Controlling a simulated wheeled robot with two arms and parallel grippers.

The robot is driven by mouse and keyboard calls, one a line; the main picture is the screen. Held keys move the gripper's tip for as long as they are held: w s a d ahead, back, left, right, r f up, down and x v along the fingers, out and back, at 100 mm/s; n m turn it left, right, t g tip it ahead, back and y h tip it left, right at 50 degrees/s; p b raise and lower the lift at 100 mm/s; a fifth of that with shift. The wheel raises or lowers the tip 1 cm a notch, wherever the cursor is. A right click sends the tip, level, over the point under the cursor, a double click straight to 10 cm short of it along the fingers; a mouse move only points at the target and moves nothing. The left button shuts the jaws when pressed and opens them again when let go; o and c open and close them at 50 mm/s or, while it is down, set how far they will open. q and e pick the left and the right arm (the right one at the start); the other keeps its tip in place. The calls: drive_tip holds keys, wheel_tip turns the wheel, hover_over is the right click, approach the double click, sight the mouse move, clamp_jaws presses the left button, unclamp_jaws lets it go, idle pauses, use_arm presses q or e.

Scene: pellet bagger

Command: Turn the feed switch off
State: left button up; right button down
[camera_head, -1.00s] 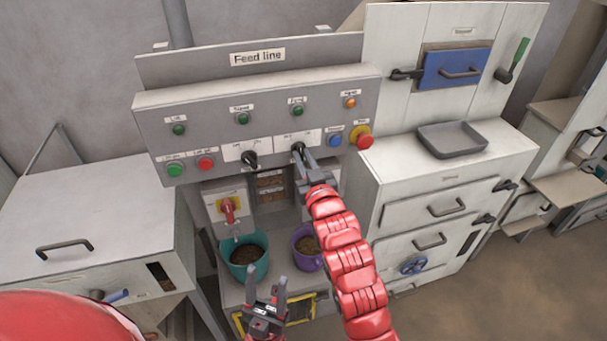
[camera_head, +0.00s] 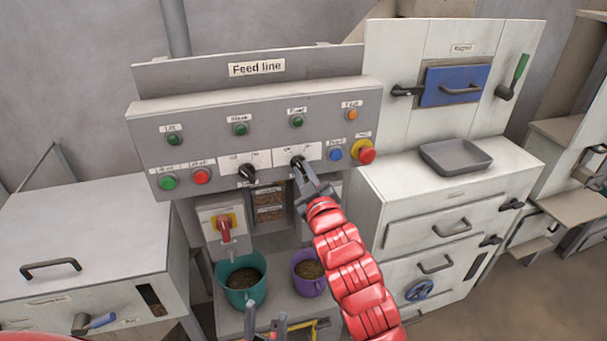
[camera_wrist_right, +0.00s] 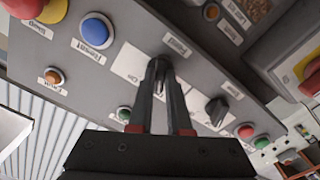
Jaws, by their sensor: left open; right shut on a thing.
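The grey control panel (camera_head: 215,150) headed "Feed line" has two black rotary switches, each on a white plate. My right gripper (camera_head: 301,171) is shut on the right black switch (camera_head: 297,160). In the right wrist view the right gripper's fingers (camera_wrist_right: 160,88) close on this switch (camera_wrist_right: 157,66); its small label is hard to read, and the fingers partly hide the knob. The left black switch (camera_head: 247,175) is free and also shows in the wrist view (camera_wrist_right: 216,110). My left gripper (camera_head: 266,319) is open and empty low in the picture, below the panel.
Several buttons surround the switches, with a blue button (camera_head: 336,154) and a red emergency stop (camera_head: 366,154) to the right. A red-handled switch (camera_head: 225,228), a teal bucket (camera_head: 242,297) and a purple bucket (camera_head: 310,286) are below. A grey tray (camera_head: 456,156) lies on the right cabinet.

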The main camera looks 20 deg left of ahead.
drive_tip(key=c, duration=0.9)
unclamp_jaws()
drive_tip(key=shift+o, duration=0.2)
drive_tip(key=shift+s+d+f, duration=0.15)
drive_tip(key=shift+s+d, duration=0.15)
drive_tip(key=shift+s, duration=0.2)
drive_tip(key=p+v, duration=1.1)
drive_tip(key=v, duration=0.5)
drive_tip(key=shift+d, duration=0.15)
